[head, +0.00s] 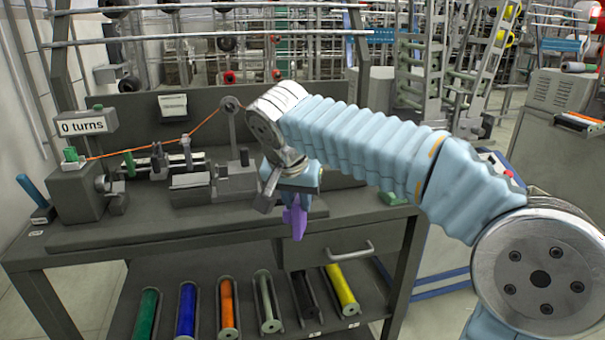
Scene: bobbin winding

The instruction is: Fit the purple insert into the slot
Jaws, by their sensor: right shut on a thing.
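The purple insert (296,217) hangs below my right gripper (291,196), which is shut on it. It is held above the front part of the dark workbench, near the drawer. My right arm comes in from the right and covers part of the bench behind it. I cannot make out the slot for the insert; the gripper and arm may hide it. The left gripper is not in the head view.
A winding machine (190,181) with an orange thread and a "0 turns" sign (83,126) stands on the bench (130,251). A drawer handle (343,252) sticks out in front. Several coloured spools lie on the lower shelf. The bench's front left is clear.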

